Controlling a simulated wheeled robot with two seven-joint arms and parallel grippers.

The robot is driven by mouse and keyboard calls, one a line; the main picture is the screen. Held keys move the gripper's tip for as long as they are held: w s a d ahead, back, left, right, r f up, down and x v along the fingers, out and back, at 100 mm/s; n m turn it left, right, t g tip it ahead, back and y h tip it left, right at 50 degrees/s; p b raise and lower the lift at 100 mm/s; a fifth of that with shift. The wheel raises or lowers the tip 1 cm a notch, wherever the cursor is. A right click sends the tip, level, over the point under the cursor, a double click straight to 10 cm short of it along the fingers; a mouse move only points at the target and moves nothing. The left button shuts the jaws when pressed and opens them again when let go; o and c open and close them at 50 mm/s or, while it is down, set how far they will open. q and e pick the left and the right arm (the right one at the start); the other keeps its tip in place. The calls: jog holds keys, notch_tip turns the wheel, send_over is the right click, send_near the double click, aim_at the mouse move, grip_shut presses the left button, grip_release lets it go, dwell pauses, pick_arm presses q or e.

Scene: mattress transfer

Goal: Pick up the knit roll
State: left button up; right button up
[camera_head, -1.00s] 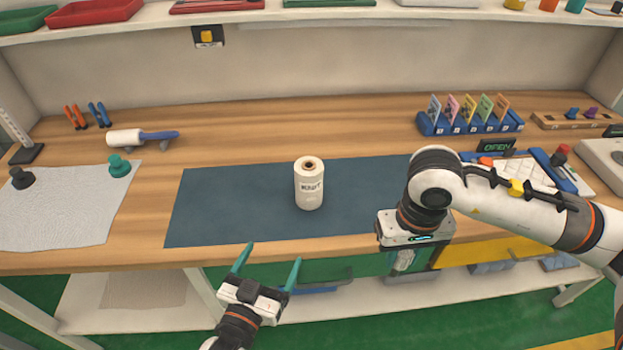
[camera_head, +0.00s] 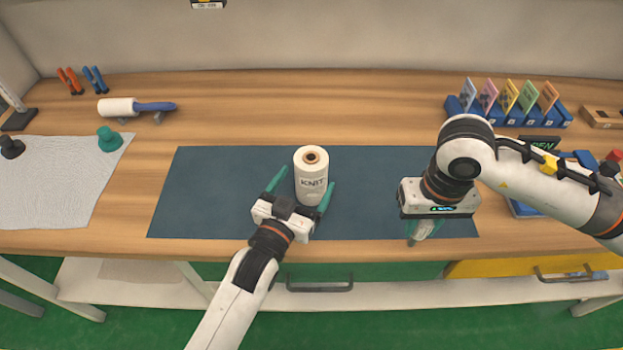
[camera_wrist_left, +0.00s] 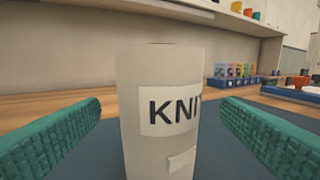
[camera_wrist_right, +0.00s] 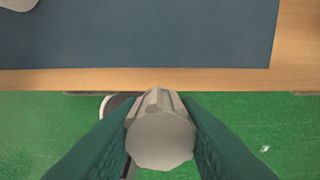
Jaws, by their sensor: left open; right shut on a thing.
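The white knit roll (camera_head: 311,180), labelled KNIT, stands upright on the dark blue mat (camera_head: 210,190). My left gripper (camera_head: 301,189) is open, with one green finger on each side of the roll. In the left wrist view the roll (camera_wrist_left: 160,135) stands between the fingers with a gap on both sides.
A lint roller (camera_head: 120,107) with a blue handle lies at the back left. A pale cloth (camera_head: 60,185) with two knobs is at the left. A blue card rack (camera_head: 500,115) stands at the back right. The mat's left part is clear.

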aim_at(315, 151)
pick_arm(q)
jog(key=shift+w+d+f, duration=0.1)
jog(key=shift+w+d, duration=0.05)
jog(key=shift+w, duration=0.2)
pick_arm(e)
jog(key=shift+w+f, duration=0.1)
jog(key=shift+f, duration=0.15)
pick_arm(q)
jog(key=b+x, duration=0.3)
jog(key=x, duration=0.1)
jog(key=shift+w, duration=0.15)
pick_arm(e)
notch_tip(315, 151, down, 3)
jog(key=shift+r, duration=0.2)
pick_arm(q)
jog(key=shift+w+d, duration=0.15)
jog(key=shift+w, duration=0.15)
jog(key=shift+s, duration=0.1)
jog(key=shift+c, duration=0.7)
jog(key=c, duration=1.1)
notch_tip(315, 151, up, 10)
jog(key=shift+r, duration=0.15)
jog(key=shift+c, duration=0.2)
pick_arm(e)
jog(key=shift+r, duration=0.25)
